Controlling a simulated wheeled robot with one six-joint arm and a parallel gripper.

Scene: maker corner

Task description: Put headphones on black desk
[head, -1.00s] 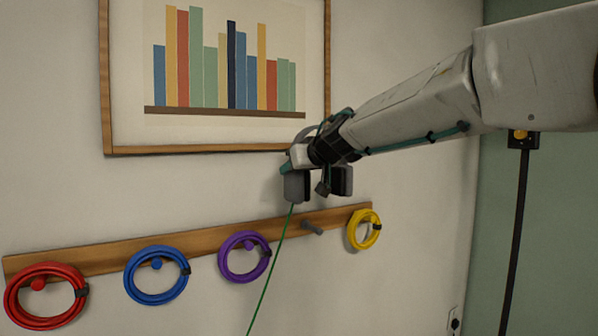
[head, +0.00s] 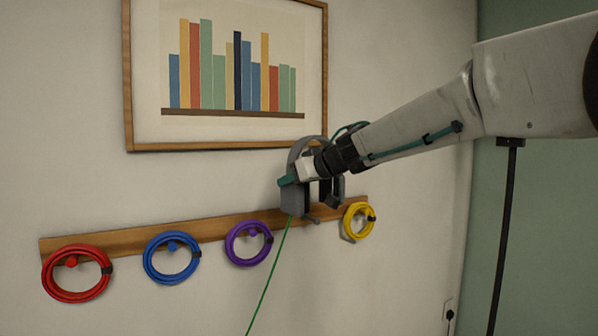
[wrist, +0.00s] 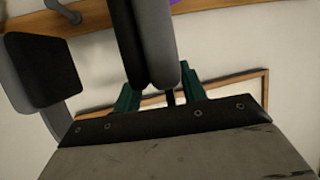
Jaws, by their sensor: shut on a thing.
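The headphones (head: 291,200) are grey with black ear pads, and their curved headband stands upright in the head view. My gripper (head: 297,178) is shut on them, its teal fingers at the headband and ear cups; the exact grip point is partly hidden. They are in front of the wooden peg rail. In the wrist view one dark ear pad of the headphones (wrist: 42,70) is at the left and another cup hangs in the middle, in front of the teal fingers of my gripper (wrist: 160,92). I see no black desk in either view.
A wooden rail (head: 215,227) on the wall holds red (head: 77,294), blue (head: 150,270), purple (head: 232,255) and yellow (head: 349,225) cable coils. A grey peg (head: 312,219) is by the headphones. A thin green cord (head: 268,280) hangs below them. A framed picture (head: 127,80) is above.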

